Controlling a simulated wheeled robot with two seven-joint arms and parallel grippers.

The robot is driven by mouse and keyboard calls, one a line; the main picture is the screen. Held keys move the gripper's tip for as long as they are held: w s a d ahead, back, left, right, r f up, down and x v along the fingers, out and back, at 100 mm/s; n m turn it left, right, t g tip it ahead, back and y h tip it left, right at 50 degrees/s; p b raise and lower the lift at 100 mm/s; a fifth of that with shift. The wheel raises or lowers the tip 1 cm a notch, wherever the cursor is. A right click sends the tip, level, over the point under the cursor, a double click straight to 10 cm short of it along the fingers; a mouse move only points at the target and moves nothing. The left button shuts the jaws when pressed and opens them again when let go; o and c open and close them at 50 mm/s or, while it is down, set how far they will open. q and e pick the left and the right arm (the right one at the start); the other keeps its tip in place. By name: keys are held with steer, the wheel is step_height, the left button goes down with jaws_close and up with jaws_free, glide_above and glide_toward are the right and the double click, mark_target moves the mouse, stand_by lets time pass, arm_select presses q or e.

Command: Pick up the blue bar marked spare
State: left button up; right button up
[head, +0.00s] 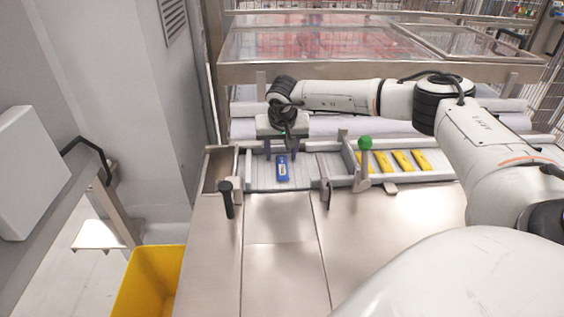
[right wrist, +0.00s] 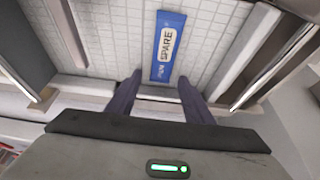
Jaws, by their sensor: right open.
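The blue bar (head: 282,168) lies on the light, ribbed tray bed (head: 261,182) at the left part of the conveyor. In the right wrist view the blue bar (right wrist: 168,45) shows a white label reading SPARE. My right gripper (head: 281,151) is open and empty. In the head view it is just behind the bar, above the far part of the bed. In the right wrist view its fingertips (right wrist: 160,79) flank the bar's near end, with a gap at each side. I cannot tell its exact height above the bar. My left gripper is not in view.
Several yellow bars (head: 402,161) lie in the section to the right. A green-knobbed lever (head: 365,143) and a black-handled lever (head: 226,198) stand along the near edge. A metal-framed clear cover (head: 320,42) is behind my arm. A yellow bin (head: 147,282) stands at lower left.

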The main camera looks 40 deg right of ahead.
steer(key=shift+c, duration=0.4)
steer(key=c, duration=1)
steer(key=shift+c, duration=0.2)
steer(key=shift+r, duration=0.15)
